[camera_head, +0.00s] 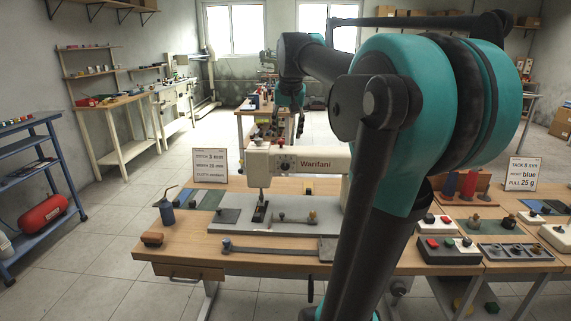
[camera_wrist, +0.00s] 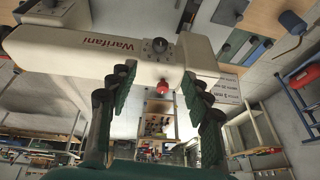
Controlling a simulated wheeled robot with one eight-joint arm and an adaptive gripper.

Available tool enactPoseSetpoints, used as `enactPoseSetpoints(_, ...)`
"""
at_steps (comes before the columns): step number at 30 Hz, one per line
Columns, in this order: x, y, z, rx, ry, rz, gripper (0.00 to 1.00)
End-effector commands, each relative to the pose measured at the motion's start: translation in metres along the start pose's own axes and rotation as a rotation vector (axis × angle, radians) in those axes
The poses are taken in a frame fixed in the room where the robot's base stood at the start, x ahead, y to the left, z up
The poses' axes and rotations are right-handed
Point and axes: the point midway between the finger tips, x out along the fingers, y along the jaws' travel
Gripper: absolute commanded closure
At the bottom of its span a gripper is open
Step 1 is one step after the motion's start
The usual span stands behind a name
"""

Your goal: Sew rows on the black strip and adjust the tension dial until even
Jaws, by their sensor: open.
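The cream sewing machine (camera_head: 310,162), marked Warifani, stands on the wooden table and also fills the upper left of the wrist view (camera_wrist: 75,45). A dark round dial (camera_head: 285,166) is on its front face and shows in the wrist view (camera_wrist: 160,45). A small red knob (camera_wrist: 163,88) is on its top. A small black piece (camera_head: 260,211) lies under the needle area; I cannot tell if it is the black strip. My gripper (camera_wrist: 158,75) is open and empty, its fingers to either side of the knob in view. In the head view my gripper (camera_head: 297,122) hangs above the machine.
A sign (camera_head: 211,164) stands left of the machine, with flat coloured pieces (camera_head: 208,199) and a blue oil can (camera_head: 167,212) nearby. A long metal bar (camera_head: 270,250) lies in front. Button boxes (camera_head: 447,250) stand right. A blue shelf (camera_head: 38,185) is far left, with open floor between.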

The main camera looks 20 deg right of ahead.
Motion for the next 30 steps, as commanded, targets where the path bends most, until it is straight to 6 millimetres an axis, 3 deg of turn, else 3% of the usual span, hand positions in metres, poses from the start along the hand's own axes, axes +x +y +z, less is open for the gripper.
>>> enactPoseSetpoints(18,0.12,0.0,0.0,0.0,0.0,0.0,0.51)
enactPoseSetpoints(24,0.146,0.0,0.0,0.0,0.0,0.0,0.51)
enactPoseSetpoints(30,0.156,0.0,0.001,0.0,0.0,0.0,0.51)
